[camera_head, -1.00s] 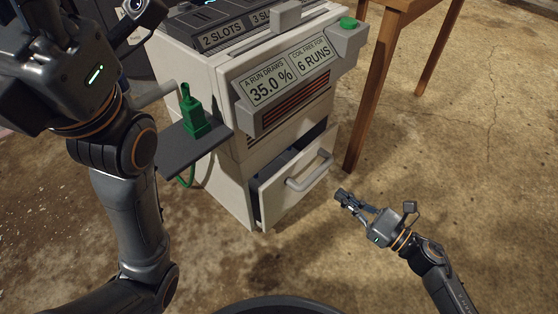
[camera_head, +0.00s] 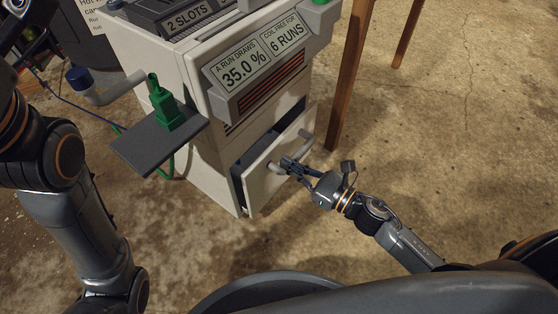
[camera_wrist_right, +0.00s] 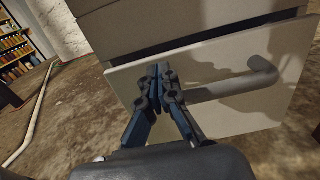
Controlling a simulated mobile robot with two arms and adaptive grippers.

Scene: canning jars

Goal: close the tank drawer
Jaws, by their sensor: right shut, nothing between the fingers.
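The tank drawer (camera_head: 262,188) is the lowest front of the pale machine and stands partly pulled out, with a dark gap behind its front panel. Its tubular grey handle (camera_head: 305,146) runs across the front. My right gripper (camera_head: 286,163) is at the drawer front, over the left part of the handle. In the right wrist view its fingers (camera_wrist_right: 160,75) are together and empty, close to the drawer panel (camera_wrist_right: 237,118), with the handle (camera_wrist_right: 235,88) just to their right. I cannot tell whether they touch the panel. My left gripper is out of view.
The machine (camera_head: 170,65) has a side shelf (camera_head: 137,147) with a green nozzle (camera_head: 163,104) and hose, and a display panel (camera_head: 262,62) above the drawer. A wooden table leg (camera_head: 350,80) stands right of it. The floor in front is clear.

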